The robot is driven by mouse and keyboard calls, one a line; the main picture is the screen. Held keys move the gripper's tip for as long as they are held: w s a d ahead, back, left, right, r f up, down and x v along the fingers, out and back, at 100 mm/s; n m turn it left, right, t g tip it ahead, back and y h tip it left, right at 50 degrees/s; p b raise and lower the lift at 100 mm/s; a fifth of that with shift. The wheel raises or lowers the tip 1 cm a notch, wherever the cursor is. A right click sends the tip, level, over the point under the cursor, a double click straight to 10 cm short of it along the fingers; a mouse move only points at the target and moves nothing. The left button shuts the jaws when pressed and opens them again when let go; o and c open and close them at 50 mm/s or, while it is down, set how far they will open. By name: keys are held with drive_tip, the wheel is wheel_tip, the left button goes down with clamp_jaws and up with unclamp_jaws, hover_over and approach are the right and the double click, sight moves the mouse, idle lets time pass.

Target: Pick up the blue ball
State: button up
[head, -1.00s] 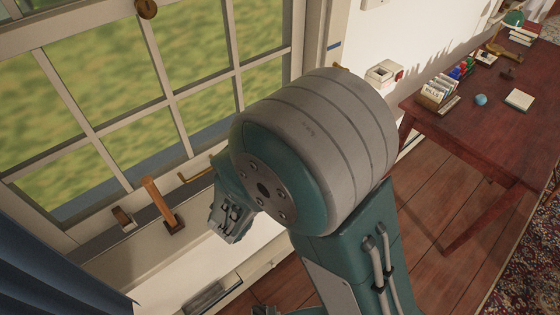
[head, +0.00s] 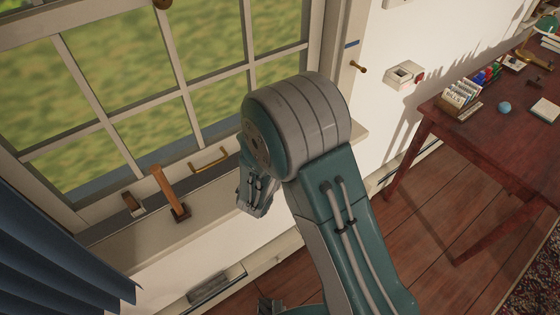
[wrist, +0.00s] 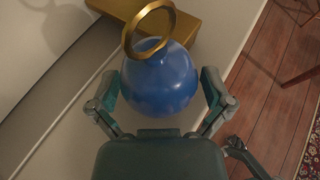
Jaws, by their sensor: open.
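A glossy blue ball (wrist: 160,88) with a gold ring (wrist: 148,30) at its top shows close up in the wrist view. It rests on a pale ledge. My gripper (wrist: 160,92) is open, with one finger on each side of the ball's near half. I cannot tell whether either finger touches it. In the head view my arm reaches down towards the windowsill, and this ball is not visible there. A smaller light-blue ball (head: 504,107) sits on the desk at the right of the head view, far from my arm.
A gold block (wrist: 200,22) stands just behind the ringed ball. A wooden-handled tool (head: 170,193) stands on the sill near the window (head: 130,90). A dark blue curtain (head: 50,250) hangs at left.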

drive_tip(key=shift+w+a+f, duration=0.2)
drive_tip(key=shift+w, duration=0.15)
drive_tip(key=shift+a, duration=0.45)
drive_tip(key=shift+d, duration=0.45)
drive_tip(key=c, duration=0.9)
drive_tip(key=shift+d, duration=0.15)
drive_tip(key=shift+a+r, duration=0.15)
drive_tip(key=shift+a, duration=0.2)
drive_tip(key=shift+a+r, duration=0.1)
drive_tip(key=shift+r, duration=0.2)
wheel_tip(320, 180, up, 2)
drive_tip(key=shift+r, duration=0.1)
drive_tip(key=s+a+r, duration=0.1)
drive_tip(key=s+r, duration=0.9)
drive_tip(key=s, duration=0.4)
drive_tip(key=shift+a, duration=0.25)
